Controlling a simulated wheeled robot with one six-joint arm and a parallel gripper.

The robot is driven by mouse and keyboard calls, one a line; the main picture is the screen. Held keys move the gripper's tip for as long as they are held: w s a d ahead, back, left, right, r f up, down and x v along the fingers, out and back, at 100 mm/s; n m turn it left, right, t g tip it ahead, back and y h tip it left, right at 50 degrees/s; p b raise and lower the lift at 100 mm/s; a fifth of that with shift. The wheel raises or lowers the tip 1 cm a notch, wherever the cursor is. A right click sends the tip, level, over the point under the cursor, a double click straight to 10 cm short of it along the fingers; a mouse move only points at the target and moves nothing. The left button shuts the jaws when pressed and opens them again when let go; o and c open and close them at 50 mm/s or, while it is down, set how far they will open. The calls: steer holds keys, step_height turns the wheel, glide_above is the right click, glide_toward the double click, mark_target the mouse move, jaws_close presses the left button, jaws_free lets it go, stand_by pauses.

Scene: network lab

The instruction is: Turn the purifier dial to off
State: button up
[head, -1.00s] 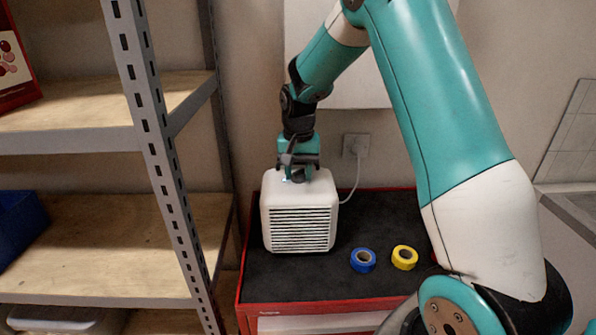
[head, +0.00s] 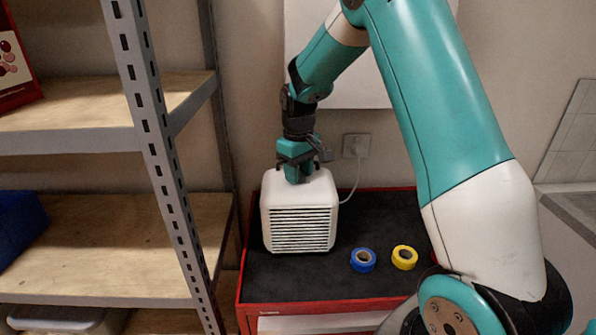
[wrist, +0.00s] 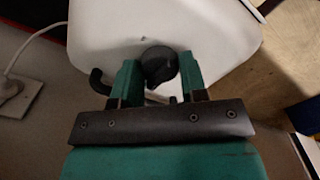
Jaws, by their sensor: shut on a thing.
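The white purifier (head: 300,217) stands on the dark top of the red cabinet, its slatted grille facing me. Its dark round dial (wrist: 159,65) is on the purifier's top (wrist: 215,25) and shows between my fingertips in the wrist view. My gripper (head: 297,178) points down onto the purifier's top and is shut on the dial. In the head view the gripper hides the dial. A small mark shows on the top beside the dial in the wrist view; I cannot read a setting.
A blue tape roll (head: 363,260) and a yellow tape roll (head: 404,257) lie right of the purifier on the cabinet top (head: 330,282). A white cord runs to the wall socket (head: 356,146). A metal shelf (head: 160,165) stands close on the left.

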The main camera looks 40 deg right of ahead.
steer(key=shift+w+r+n, duration=0.1)
steer(key=shift+n, duration=0.5)
steer(key=o, duration=0.9)
